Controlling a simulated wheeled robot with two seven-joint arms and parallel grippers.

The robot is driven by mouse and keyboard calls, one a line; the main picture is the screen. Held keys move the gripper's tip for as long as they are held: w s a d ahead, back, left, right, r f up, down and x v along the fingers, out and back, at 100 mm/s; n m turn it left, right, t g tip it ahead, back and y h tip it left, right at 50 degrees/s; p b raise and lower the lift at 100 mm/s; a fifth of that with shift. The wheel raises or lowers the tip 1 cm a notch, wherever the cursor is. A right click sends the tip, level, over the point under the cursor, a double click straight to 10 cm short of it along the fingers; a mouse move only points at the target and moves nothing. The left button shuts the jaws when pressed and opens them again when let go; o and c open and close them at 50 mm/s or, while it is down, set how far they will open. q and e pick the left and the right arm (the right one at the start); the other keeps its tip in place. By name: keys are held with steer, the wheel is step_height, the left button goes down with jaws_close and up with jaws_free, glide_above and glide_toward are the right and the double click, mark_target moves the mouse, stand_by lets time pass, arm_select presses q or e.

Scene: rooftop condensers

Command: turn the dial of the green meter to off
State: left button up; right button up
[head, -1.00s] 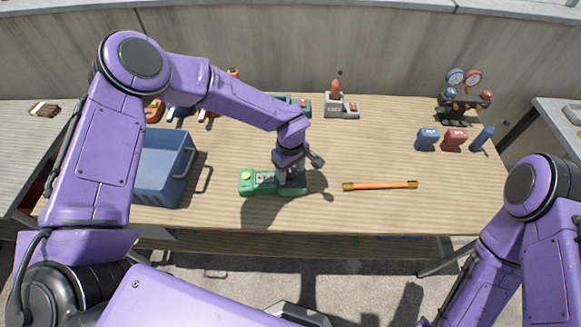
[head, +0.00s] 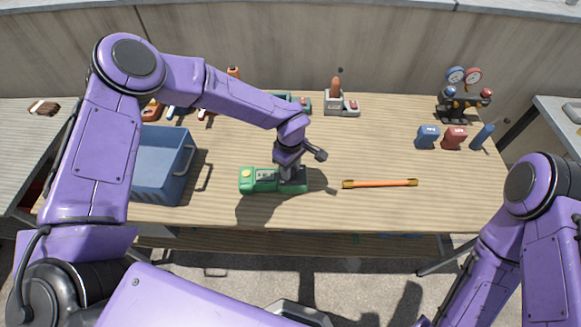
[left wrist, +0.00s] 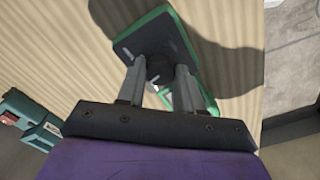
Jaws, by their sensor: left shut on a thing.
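The green meter (head: 262,187) lies on the wooden table in front of me, with a round yellow part at its left end. My left gripper (head: 289,175) points down at the right part of the meter. In the left wrist view, the meter's dark face (left wrist: 150,40) has a small black dial (left wrist: 158,69) between my left gripper's two fingers (left wrist: 161,80). The fingers are shut on the dial. The dial's pointer and its marks are too hidden to read. My right arm shows at the right, but its gripper is out of view.
An orange rod (head: 380,183) lies right of the meter. A blue crate (head: 163,190) stands to the left. Gauges (head: 463,95) and coloured blocks (head: 453,139) stand at the right.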

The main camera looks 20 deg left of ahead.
arm_select(q)
steer(key=n+b, duration=0.1)
steer(key=n, duration=0.4)
steer(key=n+b, duration=0.1)
steer(key=n, duration=0.5)
steer(key=n+b, duration=0.2)
steer(key=n, duration=0.3)
steer(key=shift+f, duration=0.1)
steer(key=n+b, duration=0.1)
steer(key=n, duration=0.4)
steer(key=shift+b, duration=0.4)
steer(key=shift+n, duration=0.4)
steer(key=o, duration=1)
steer(key=shift+o, duration=0.2)
